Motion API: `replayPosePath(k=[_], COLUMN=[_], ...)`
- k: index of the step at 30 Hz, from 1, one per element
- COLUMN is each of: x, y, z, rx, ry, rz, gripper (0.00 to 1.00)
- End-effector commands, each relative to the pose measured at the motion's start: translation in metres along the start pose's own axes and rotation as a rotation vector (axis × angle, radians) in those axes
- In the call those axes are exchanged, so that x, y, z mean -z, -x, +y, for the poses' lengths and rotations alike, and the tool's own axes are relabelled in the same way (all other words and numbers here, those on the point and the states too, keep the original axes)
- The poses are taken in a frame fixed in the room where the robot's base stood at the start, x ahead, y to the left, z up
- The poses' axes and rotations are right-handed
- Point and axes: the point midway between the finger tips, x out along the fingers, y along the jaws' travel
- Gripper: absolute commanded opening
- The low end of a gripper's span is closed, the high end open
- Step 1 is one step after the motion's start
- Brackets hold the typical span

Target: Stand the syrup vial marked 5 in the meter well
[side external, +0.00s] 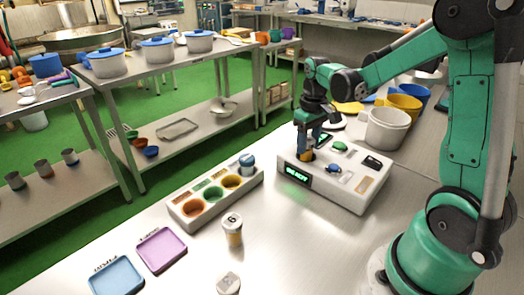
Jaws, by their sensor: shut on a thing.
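My gripper (307,147) points down over the left part of a white meter box (345,197). It is shut on a small vial with an amber body (306,157), at the meter well. The fingers hide most of this vial, and I cannot read its mark. I cannot tell whether its base rests in the well or hangs just above it. A white-capped vial (232,228), marked with what looks like a 6, stands on the table. Another white-capped vial (229,284) is at the bottom edge, its mark unclear.
A grey rack (178,211) with orange, green and yellow wells holds a blue-topped item (246,163) at its far end. A purple tray (161,249) and a blue tray (117,276) lie at front left. White, yellow and blue tubs (387,131) stand behind the meter.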

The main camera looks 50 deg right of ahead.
Motion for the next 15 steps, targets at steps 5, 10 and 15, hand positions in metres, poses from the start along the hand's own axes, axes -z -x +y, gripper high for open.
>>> replayPosePath(k=[5, 10, 15], x=[0.0001, 0.0001, 0.0001], y=[-0.0038, -0.0071, -0.0077], z=[0.0000, 0.0000, 0.0000], rx=[0.000, 0.000, 0.000], ry=[0.000, 0.000, 0.000], rz=[0.000, 0.000, 0.000], gripper=[0.00, 0.00, 0.59])
